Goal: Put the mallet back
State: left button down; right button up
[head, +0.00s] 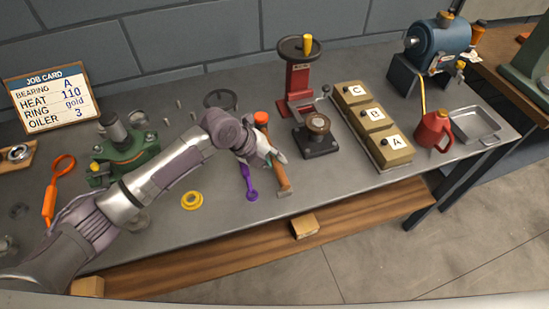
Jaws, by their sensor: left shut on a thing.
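The mallet (281,178) has a brown handle and an orange end. It lies lengthwise near the middle of the grey bench, with the orange end toward the back. My left gripper (272,158) reaches in from the left and is shut on the mallet around its middle. The fingers hide part of the handle. I cannot tell whether the mallet touches the bench or is slightly raised. My right gripper is not in view.
A purple tool (249,182) lies just left of the mallet, and a yellow ring (192,200) farther left. A dark block with a round top (317,140) stands close right. Behind it is a red press (299,80). Lettered boxes (372,125) and a red oil can (433,130) stand right.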

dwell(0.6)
pick_arm(q)
jog(key=shift+t, duration=0.3)
jog(key=shift+s, duration=0.1)
dwell(0.4)
jog(key=shift+f+b, duration=0.3)
jog(key=shift+b, duration=0.2)
dwell(0.4)
jog(key=c, duration=1)
grip_release()
jog(key=shift+o, duration=0.2)
jog(key=shift+s+f, duration=0.15)
jog(key=shift+f, duration=0.05)
jog(key=shift+r, duration=0.2)
